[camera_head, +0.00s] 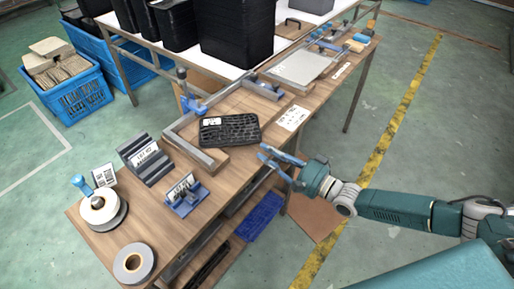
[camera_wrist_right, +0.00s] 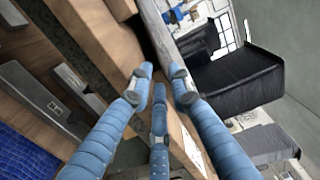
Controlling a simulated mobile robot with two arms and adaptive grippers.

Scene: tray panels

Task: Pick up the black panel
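The black panel (camera_head: 232,131) lies on the wooden table top, partly over the metal fixture frame (camera_head: 185,146). It is dark and ribbed, with a small white label at its upper left corner. My right gripper (camera_head: 268,154) is near the table's right edge, to the right of and a little below the panel, apart from it. In the right wrist view its blue fingers (camera_wrist_right: 158,85) are spread with nothing between them. I cannot make out the panel for sure in that view. My left gripper is not in view.
A white label sheet (camera_head: 293,118) lies right of the panel. Labelled holders (camera_head: 148,160) and tape rolls (camera_head: 133,263) occupy the front left of the table. Black bins (camera_head: 236,35) stand behind. A blue mat (camera_head: 259,216) lies on a lower shelf.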

